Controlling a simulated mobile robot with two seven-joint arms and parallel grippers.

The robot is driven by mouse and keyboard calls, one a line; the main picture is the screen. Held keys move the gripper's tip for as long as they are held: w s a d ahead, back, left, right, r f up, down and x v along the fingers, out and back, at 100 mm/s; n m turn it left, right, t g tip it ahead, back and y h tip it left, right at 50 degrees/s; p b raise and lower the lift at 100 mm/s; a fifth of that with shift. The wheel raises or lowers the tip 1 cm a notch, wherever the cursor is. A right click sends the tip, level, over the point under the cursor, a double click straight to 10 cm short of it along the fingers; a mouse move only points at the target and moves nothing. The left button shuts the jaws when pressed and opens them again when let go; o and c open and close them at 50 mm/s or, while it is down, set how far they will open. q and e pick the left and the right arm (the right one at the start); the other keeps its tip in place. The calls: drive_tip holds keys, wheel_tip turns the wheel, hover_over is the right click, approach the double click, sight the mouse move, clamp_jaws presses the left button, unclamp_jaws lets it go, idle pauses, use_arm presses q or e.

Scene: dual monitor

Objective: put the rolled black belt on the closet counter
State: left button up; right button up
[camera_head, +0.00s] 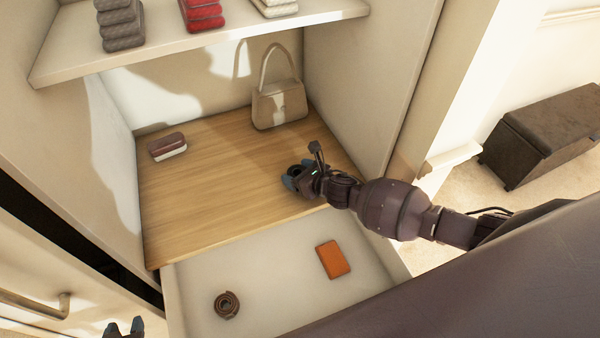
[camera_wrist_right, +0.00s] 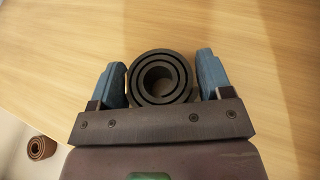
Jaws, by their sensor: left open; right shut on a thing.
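The rolled black belt (camera_wrist_right: 160,78) is held between the blue fingertips of my right gripper (camera_wrist_right: 162,84) in the right wrist view, coil opening facing the camera. In the head view my right gripper (camera_head: 293,178) is over the front right part of the wooden closet counter (camera_head: 220,185), with the dark belt (camera_head: 295,170) partly hidden by the fingers. Whether the belt touches the counter I cannot tell. My left gripper (camera_head: 125,328) is open and empty at the bottom left, cut off by the frame edge.
A beige handbag (camera_head: 279,104) and a dark red and white case (camera_head: 167,147) stand on the counter. Below is an open drawer (camera_head: 285,303) with a brown rolled belt (camera_head: 227,305) and an orange wallet (camera_head: 333,259). A shelf (camera_head: 190,43) overhangs the back. The counter's middle is clear.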

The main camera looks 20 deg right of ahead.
drive_tip(key=o, duration=1)
drive_tip(key=shift+r, duration=0.1)
